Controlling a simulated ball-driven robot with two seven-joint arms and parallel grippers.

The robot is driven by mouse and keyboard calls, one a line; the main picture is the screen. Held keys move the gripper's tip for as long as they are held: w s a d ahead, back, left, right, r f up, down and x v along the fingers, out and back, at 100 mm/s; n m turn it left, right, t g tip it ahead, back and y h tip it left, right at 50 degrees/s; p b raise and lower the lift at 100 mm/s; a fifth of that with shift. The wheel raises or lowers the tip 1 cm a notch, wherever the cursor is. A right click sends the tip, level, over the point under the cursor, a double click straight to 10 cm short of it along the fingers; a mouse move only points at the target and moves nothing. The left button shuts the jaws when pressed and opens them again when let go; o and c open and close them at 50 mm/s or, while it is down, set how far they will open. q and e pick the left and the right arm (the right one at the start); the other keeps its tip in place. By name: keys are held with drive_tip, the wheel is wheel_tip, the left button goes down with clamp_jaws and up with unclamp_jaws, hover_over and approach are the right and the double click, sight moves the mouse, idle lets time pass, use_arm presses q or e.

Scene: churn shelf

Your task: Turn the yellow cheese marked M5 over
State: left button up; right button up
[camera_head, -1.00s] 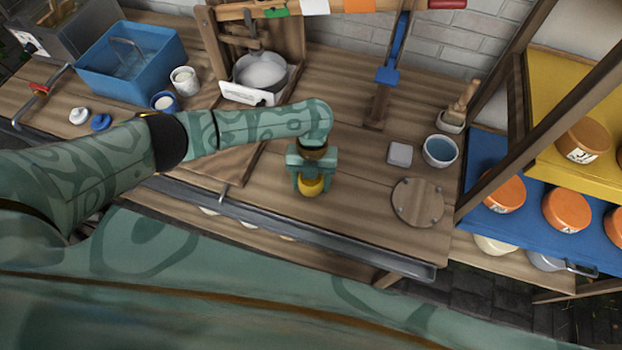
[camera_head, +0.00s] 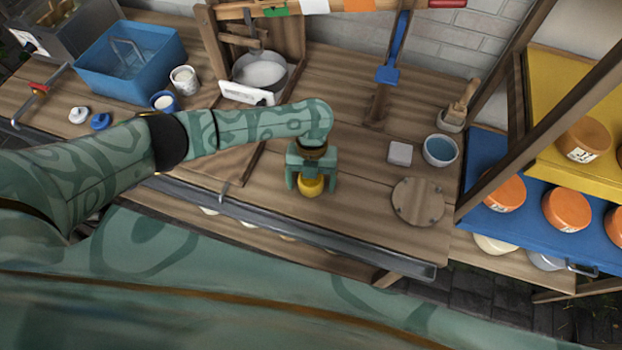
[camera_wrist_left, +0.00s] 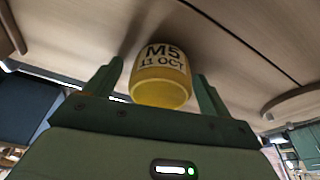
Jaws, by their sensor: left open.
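The yellow cheese (camera_head: 311,188) sits on the wooden worktop near its front edge. In the left wrist view the cheese (camera_wrist_left: 161,73) shows the label "M5 11 OCT", with the lettering upright in that picture. My left gripper (camera_head: 311,181) is open, with one finger on each side of the cheese. In the left wrist view a gap shows between the cheese and each finger of the gripper (camera_wrist_left: 159,77). Part of the cheese is hidden by the gripper in the head view. My right gripper is not in view.
A round wooden board (camera_head: 418,202), a grey block (camera_head: 400,153) and a blue bowl (camera_head: 440,150) stand to the right. Shelves with orange cheeses (camera_head: 566,210) are further right. A metal rail (camera_head: 300,235) runs along the front edge. Worktop around the cheese is clear.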

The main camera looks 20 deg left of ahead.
use_arm(q)
drive_tip(key=p+v, duration=0.4)
drive_tip(key=v, duration=1.2)
drive_tip(key=shift+r, duration=0.1)
